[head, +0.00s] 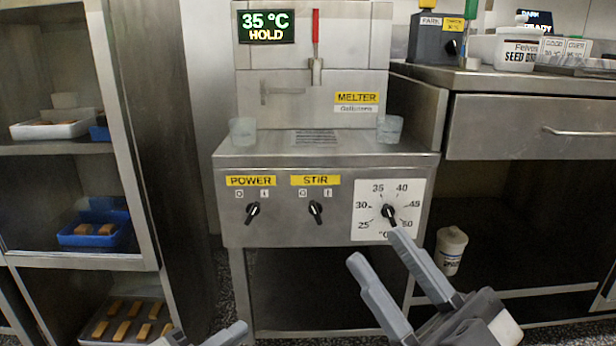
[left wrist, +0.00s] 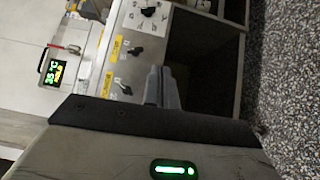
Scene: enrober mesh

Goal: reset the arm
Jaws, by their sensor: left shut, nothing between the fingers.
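My left gripper (head: 205,338) shows only in part at the bottom edge of the head view. In the left wrist view its two fingers (left wrist: 162,86) are together with nothing between them. My right gripper (head: 375,250) is at the lower right of the head view, its fingers apart and empty. One of its fingertips appears just below the temperature dial knob (head: 389,212); I cannot tell if they touch. The melter (head: 330,240) stands ahead with a power knob (head: 253,210) and a stir knob (head: 316,210). Its display (head: 266,26) reads 35 °C HOLD.
Two clear cups (head: 243,131) (head: 390,129) stand on the melter's ledge. A shelf rack (head: 125,150) at left holds a blue bin (head: 92,240) and a tray of bars (head: 85,335).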

